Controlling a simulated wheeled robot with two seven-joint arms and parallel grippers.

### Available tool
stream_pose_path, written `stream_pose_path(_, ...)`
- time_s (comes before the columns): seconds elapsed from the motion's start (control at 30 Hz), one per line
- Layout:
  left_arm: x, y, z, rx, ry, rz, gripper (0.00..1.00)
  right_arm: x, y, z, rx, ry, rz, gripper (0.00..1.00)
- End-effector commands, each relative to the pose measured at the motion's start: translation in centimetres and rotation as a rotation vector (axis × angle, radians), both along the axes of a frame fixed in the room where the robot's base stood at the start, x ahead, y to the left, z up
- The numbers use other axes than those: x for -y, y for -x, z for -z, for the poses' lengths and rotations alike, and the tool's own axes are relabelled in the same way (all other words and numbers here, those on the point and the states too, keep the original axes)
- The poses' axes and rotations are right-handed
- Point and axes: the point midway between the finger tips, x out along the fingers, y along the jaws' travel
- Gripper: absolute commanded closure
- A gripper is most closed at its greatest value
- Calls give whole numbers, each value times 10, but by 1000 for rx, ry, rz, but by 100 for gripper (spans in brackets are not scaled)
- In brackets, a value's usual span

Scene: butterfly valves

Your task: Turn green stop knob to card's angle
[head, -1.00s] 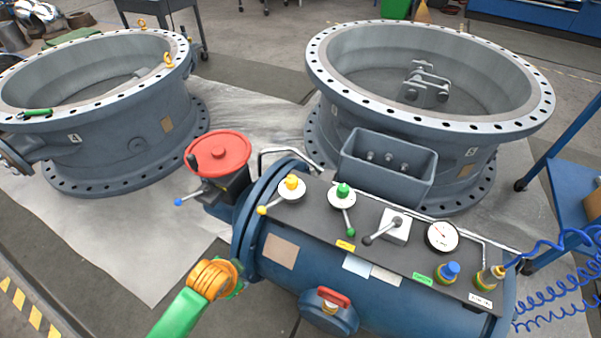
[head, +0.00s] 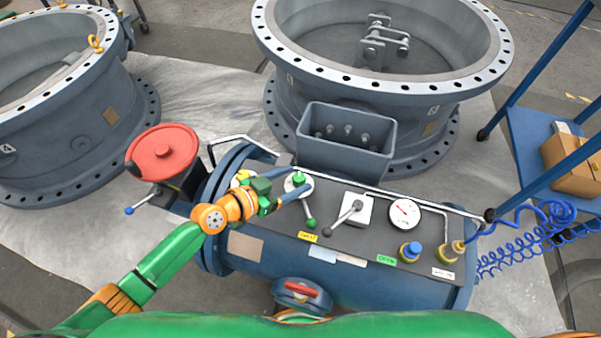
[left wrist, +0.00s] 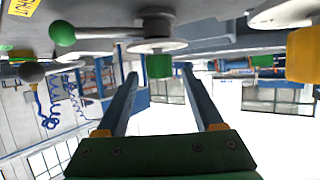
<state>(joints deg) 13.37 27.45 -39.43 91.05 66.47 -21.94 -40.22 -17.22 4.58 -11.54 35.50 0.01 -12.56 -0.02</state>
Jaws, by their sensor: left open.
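The green knob (head: 299,179) stands upright on a round white disc on the valve's dark top panel (head: 330,222). A lever with a green ball (head: 311,224) reaches out from the disc. My left gripper (head: 296,187) is open, its two fingers reaching to either side of the knob. In the left wrist view the green knob (left wrist: 158,66) shows between the fingertips, with a gap on both sides. Pale cards (head: 322,254) (head: 350,261) and a small white tag (head: 443,273) lie on the cylinder, too small to read. My right gripper is not in view.
A yellow knob (left wrist: 305,55) stands close beside the gripper. A grey lever (head: 346,212), a gauge (head: 404,213) and a blue knob (head: 410,251) sit farther right. A red handwheel (head: 162,152) is to the left, and an open grey box (head: 345,145) stands behind.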

Motion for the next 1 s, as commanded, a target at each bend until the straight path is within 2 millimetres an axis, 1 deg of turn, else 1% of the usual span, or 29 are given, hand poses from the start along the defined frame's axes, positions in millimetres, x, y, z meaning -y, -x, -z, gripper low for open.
stream_pose_path(0.03,6,-6,4,0,4,-1,31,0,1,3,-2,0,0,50)
stream_pose_path(0.13,14,-12,8,0,1,0,31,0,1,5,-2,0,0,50)
stream_pose_path(0.4,17,-14,9,-1,-1,1,31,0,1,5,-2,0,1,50)
stream_pose_path(0.47,17,-14,9,-1,-1,0,47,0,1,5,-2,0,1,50)
stream_pose_path(0.5,17,-14,9,-1,-1,0,58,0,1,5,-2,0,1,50)
stream_pose_path(0.57,16,-14,9,-1,-1,0,74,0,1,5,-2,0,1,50)
stream_pose_path(0.6,16,-14,9,-1,-1,0,85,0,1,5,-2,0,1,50)
stream_pose_path(0.67,16,-14,9,-1,-1,0,100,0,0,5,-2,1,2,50)
stream_pose_path(0.77,16,-14,9,-1,0,-1,100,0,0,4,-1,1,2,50)
stream_pose_path(0.8,17,-14,7,-3,0,-8,100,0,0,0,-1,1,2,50)
stream_pose_path(0.87,17,-13,3,-7,1,-41,100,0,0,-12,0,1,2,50)
stream_pose_path(0.9,17,-13,0,-8,1,-73,100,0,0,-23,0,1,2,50)
stream_pose_path(1.0,18,-13,-2,-9,2,-162,100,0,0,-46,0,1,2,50)
